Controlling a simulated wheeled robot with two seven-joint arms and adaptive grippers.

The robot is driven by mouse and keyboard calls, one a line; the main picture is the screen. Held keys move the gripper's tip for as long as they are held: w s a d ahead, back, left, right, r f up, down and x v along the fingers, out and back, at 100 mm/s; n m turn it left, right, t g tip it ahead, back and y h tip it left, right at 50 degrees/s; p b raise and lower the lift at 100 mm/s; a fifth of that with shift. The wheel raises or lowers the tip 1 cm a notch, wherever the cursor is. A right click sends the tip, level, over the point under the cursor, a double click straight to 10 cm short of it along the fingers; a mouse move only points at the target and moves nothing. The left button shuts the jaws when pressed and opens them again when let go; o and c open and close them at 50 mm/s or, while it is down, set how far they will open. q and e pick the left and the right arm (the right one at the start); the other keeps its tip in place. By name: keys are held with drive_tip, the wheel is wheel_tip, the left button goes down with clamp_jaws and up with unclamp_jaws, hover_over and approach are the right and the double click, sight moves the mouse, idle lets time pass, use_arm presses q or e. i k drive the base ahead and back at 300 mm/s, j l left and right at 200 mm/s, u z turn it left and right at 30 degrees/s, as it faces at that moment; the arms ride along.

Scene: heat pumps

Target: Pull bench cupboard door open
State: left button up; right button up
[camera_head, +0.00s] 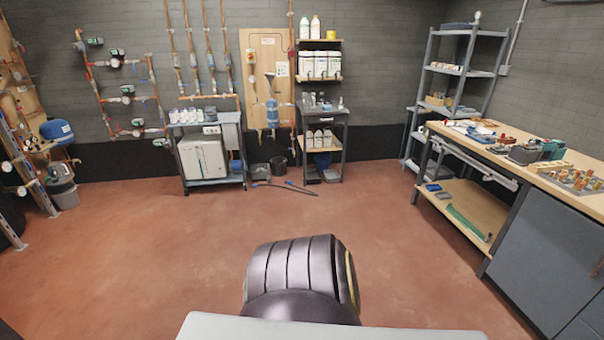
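The wooden-topped bench (522,168) stands along the right side. Its grey-blue cupboard door (548,262) is under the near end of the worktop and looks shut. The right part of the cupboard front is cut off by the picture edge. A small dark piece that may be a handle (597,269) shows at that edge; I cannot tell for sure. Neither my left nor my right gripper is in view. Part of my own body shows at the bottom middle.
The reddish floor (410,262) is clear between me and the bench. Tools and fittings lie on the worktop. The bench has an open lower shelf (468,205). A grey shelf rack (460,72) stands behind it. Two small carts and copper pipework line the back wall.

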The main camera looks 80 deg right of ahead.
sight(549, 262)
drive_tip(key=z, duration=4.65)
